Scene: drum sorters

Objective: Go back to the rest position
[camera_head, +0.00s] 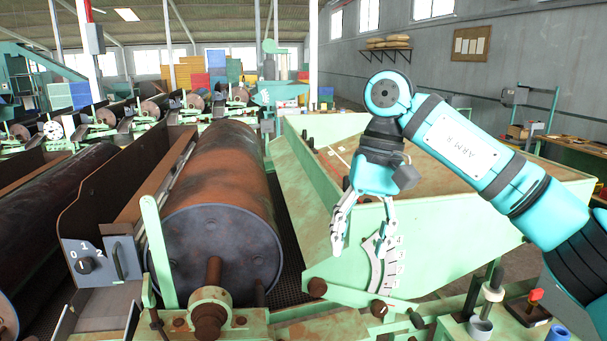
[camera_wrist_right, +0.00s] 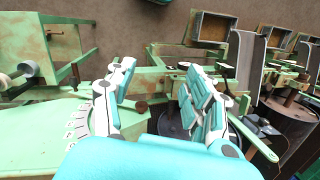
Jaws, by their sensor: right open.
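My right gripper (camera_head: 362,226) hangs fingers down in front of the green hopper wall in the head view, beside a curved scale plate (camera_head: 381,262) with marks. Its fingers are apart with nothing between them. In the right wrist view the open gripper (camera_wrist_right: 160,85) shows its fingers spread over green frame parts, with the scale plate (camera_wrist_right: 80,125) at the left. My left gripper is in neither view.
A rusty drum (camera_head: 222,205) lies left of my right arm. A control panel with a 0-1-2 knob (camera_head: 85,264) stands farther left. The green hopper (camera_head: 470,220) is behind and below my right arm. Small cups (camera_head: 481,326) and a red-topped part (camera_head: 535,296) sit at the lower right.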

